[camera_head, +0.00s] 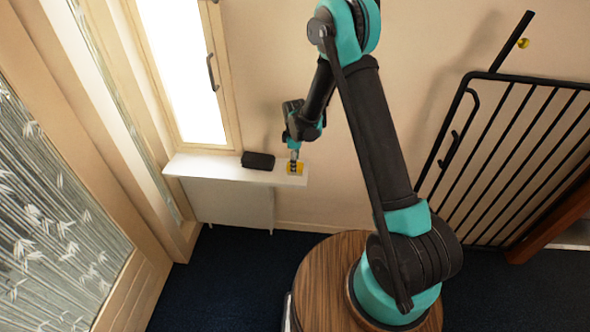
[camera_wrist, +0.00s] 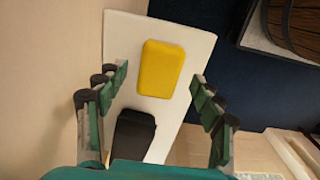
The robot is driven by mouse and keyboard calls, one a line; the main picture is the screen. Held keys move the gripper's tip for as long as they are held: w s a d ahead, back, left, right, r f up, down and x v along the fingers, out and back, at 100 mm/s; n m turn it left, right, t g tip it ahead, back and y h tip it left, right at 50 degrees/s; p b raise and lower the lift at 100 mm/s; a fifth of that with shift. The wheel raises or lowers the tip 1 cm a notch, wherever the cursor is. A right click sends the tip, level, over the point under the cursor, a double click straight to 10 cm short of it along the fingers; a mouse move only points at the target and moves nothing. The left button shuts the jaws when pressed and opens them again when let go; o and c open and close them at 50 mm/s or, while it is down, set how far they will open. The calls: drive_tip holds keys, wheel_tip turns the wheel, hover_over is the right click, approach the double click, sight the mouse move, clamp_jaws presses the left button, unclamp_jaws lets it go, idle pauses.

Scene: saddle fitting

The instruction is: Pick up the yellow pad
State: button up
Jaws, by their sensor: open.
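The yellow pad (camera_wrist: 161,69) lies flat on a narrow white shelf (camera_wrist: 121,34), near the shelf's end. In the head view the pad (camera_head: 300,168) is small and partly hidden behind my gripper (camera_head: 293,165). In the wrist view my gripper (camera_wrist: 160,90) is open, with one finger on each side of the pad and nothing held between them. The fingertips appear apart from the pad. How far they are above the shelf I cannot tell.
A black case (camera_head: 258,160) lies on the white shelf (camera_head: 213,168) beside the pad; it also shows in the wrist view (camera_wrist: 134,134). The wall runs close along the shelf's back, below a bright window (camera_head: 180,65). A black barred railing (camera_head: 515,150) stands at right.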

drive_tip(key=shift+f, duration=1.55)
drive_tip(key=c, duration=1.3)
drive_tip(key=shift+o, duration=0.2)
drive_tip(key=shift+r, duration=0.1)
wheel_tip(320, 180, up, 20)
